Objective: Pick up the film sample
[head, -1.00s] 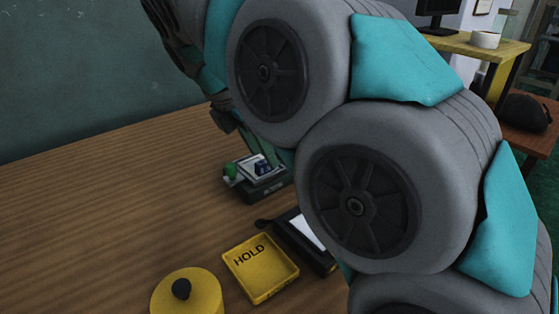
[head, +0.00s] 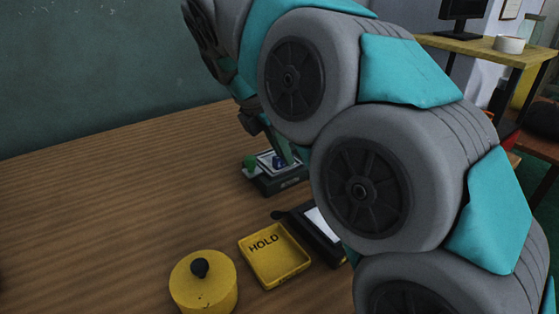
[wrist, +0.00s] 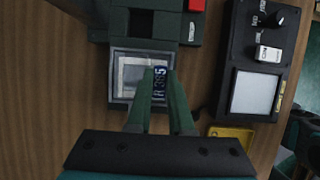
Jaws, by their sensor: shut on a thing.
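The film sample (wrist: 160,86) shows in the wrist view as a small blue piece with white characters, between my fingers. My gripper (wrist: 160,74) is shut on it, with one green finger on each side. The piece is over the pale square plate of a dark green device (wrist: 152,54); I cannot tell whether it touches the plate. In the head view the blue piece (head: 280,161) shows at the device's top, and my arm partly hides the device (head: 285,184).
A yellow HOLD tray (head: 274,270) and a yellow lidded pot (head: 204,286) stand nearer on the wooden table. A black box with a pale panel (wrist: 258,94) and knobs is right of the device. The table's left side is clear.

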